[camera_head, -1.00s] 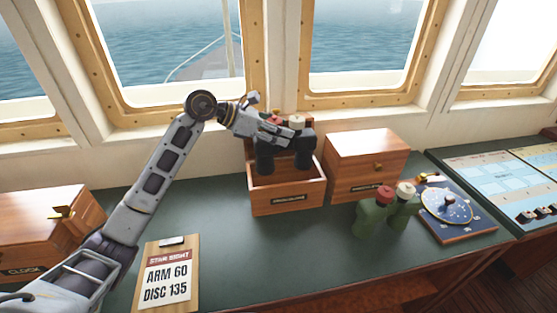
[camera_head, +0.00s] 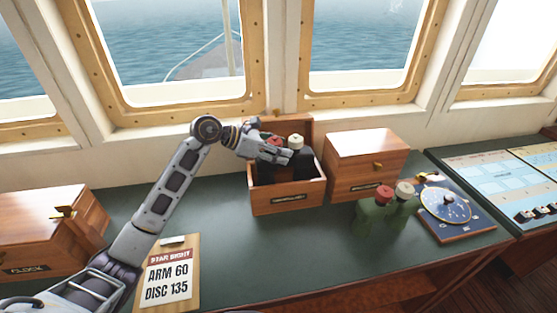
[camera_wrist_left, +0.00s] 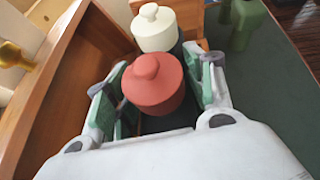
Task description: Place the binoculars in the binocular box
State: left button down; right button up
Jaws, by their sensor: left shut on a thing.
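Dark binoculars (camera_head: 304,165) with one red cap and one cream cap are in the open wooden box (camera_head: 288,199), upright and mostly below its rim. My left gripper (camera_head: 283,156) reaches in from the left and is shut on them. In the left wrist view the fingers (camera_wrist_left: 155,92) sit on both sides of the red-capped barrel (camera_wrist_left: 153,88), and the cream cap (camera_wrist_left: 154,27) is beyond. Whether the binoculars touch the box floor is hidden. My right gripper is not in view.
A closed wooden box (camera_head: 362,168) stands just right of the open one. Green binoculars (camera_head: 382,217) with red and cream caps stand on the desk, near a blue dial instrument (camera_head: 446,206). A clock box (camera_head: 40,230) and sign (camera_head: 168,270) are at left. The front middle desk is clear.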

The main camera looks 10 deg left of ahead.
pick_arm(q)
jog(key=shift+f, duration=0.4)
notch_tip(320, 180, down, 2)
jog(key=shift+f, duration=0.4)
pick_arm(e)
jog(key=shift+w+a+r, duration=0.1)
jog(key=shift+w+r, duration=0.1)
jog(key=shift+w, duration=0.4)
pick_arm(q)
jog(key=shift+f, duration=0.15)
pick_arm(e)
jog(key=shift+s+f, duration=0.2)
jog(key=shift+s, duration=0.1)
pick_arm(q)
jog(key=shift+f, duration=0.2)
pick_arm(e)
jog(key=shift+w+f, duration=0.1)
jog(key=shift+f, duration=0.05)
pick_arm(q)
jog(key=shift+f+b, duration=0.25)
jog(key=shift+b, duration=0.15)
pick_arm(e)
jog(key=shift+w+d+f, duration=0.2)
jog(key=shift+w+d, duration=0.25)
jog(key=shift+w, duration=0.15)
